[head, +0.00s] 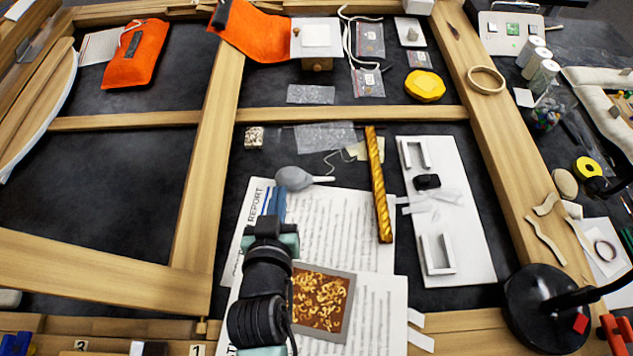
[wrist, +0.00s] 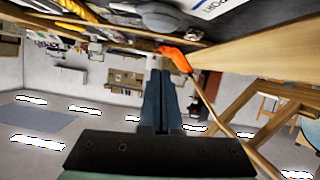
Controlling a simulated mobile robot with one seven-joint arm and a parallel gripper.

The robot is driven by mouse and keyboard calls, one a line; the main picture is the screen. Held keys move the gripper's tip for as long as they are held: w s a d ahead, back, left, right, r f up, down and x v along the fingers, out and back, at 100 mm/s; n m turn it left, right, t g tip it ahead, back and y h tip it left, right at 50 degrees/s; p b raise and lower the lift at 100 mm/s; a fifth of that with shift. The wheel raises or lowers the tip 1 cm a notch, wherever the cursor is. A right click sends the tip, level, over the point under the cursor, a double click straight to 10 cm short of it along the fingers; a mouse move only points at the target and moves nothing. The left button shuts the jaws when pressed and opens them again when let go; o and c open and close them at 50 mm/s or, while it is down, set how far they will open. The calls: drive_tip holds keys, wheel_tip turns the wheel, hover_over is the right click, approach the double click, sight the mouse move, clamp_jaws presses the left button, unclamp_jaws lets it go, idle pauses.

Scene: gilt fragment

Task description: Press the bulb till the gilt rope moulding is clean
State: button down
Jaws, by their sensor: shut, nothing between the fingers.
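The grey rubber bulb (head: 294,178) lies on the dark bench surface at the upper edge of the report sheet. Its pale nozzle points right, towards the gilt rope moulding (head: 378,185), a twisted golden strip lying nearly lengthwise in the picture. Nozzle and moulding are apart. I cannot tell how clean the moulding is. My gripper (head: 278,194), with blue fingers, is shut and empty just below the bulb in the head view; touching cannot be confirmed. In the wrist view, the shut fingers (wrist: 160,74) show centrally, the bulb (wrist: 155,15) at the top, and part of the moulding (wrist: 78,10) at top left.
Printed report sheets (head: 340,225) and a brown-and-gold sample (head: 322,298) lie under and beside my arm. A white board (head: 470,245) with pale brackets lies right of the moulding. Wooden frame bars (head: 205,170) divide the bench. A black lamp base (head: 540,305) stands lower right.

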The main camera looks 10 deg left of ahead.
idle(0.6)
drive_tip(key=b, duration=0.1)
drive_tip(key=r+b, duration=0.1)
drive_tip(key=b, duration=0.1)
drive_tip(key=w+r+b, duration=0.1)
drive_tip(key=shift+d+r+m+g+b, duration=0.2)
drive_tip(key=shift+d+m+g+b, duration=0.1)
drive_tip(key=shift+d+g+b, duration=0.1)
hover_over(290, 180)
drive_tip(key=f, duration=0.4)
drive_tip(key=shift+w+a, duration=0.2)
wheel_tip(290, 180, down, 3)
drive_tip(key=shift+s+r, duration=0.1)
drive_tip(key=shift+r, duration=0.1)
drive_tip(key=shift+s+d+f, duration=0.15)
drive_tip(key=shift+f, duration=0.6)
